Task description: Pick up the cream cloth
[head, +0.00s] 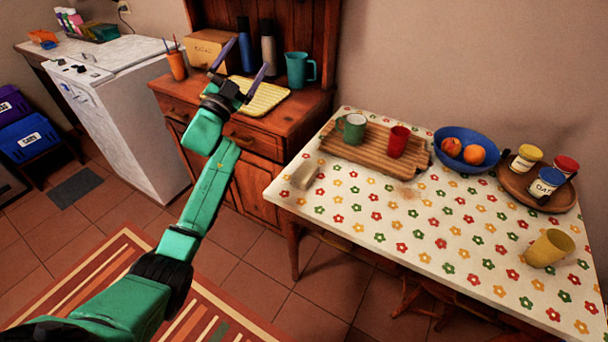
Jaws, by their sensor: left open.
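My right gripper is out of view.
A ridged board (365,160) carries a green mug (353,128) and red cup (398,142). A blue fruit bowl (467,146), a round tray with jars (525,195) and a tipped yellow cup (550,249) are farther right. The table's front middle is clear.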

